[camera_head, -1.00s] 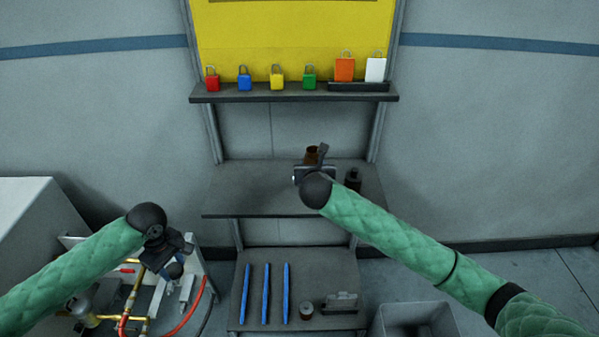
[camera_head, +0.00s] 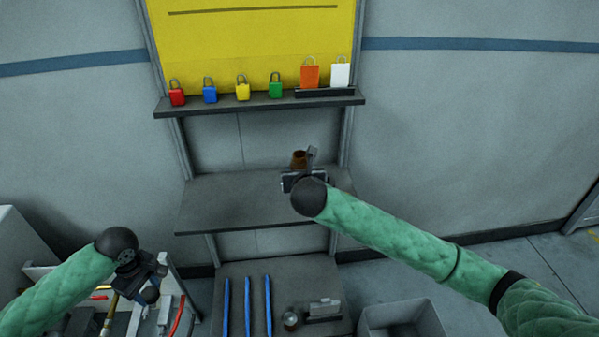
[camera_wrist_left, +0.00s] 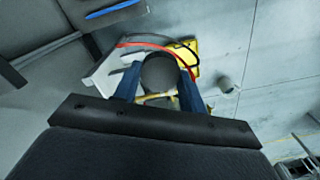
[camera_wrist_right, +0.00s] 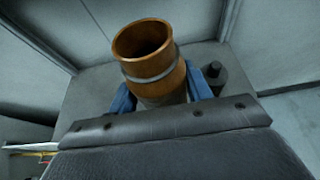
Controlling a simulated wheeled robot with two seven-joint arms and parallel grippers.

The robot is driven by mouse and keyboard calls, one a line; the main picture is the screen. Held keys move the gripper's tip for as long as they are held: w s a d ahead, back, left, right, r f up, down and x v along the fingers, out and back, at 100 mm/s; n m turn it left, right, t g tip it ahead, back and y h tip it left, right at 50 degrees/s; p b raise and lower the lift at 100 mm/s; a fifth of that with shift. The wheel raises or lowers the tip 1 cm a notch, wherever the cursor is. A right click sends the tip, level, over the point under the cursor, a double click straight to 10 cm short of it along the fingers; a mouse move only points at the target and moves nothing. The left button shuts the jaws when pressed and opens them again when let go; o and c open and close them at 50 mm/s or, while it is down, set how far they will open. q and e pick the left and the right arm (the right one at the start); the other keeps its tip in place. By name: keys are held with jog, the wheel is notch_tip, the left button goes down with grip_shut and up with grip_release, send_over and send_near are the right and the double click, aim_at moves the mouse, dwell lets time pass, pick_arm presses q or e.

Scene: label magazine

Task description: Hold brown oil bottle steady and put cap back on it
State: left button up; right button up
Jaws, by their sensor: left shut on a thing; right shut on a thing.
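The brown oil bottle (camera_head: 299,160) is at the middle shelf, its top open and uncapped. In the right wrist view the bottle (camera_wrist_right: 150,60) stands tilted in the picture, its round mouth facing up. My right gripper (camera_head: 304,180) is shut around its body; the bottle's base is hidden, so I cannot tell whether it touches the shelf. My left gripper (camera_head: 150,284) is low at the left, well apart from the bottle. It is shut on a dark round cap (camera_wrist_left: 160,73), held between the blue fingers in the left wrist view.
The middle shelf (camera_head: 220,205) is bare on its left. A dark bottle (camera_wrist_right: 213,75) stands beside the brown one. Padlocks and tags line the upper shelf (camera_head: 260,105). Blue rods (camera_head: 247,305) and a small jar (camera_head: 291,319) lie below. A grey bin (camera_head: 405,320) stands lower right.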

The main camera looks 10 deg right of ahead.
aim_at(297, 155)
jog(key=shift+c, duration=1.1)
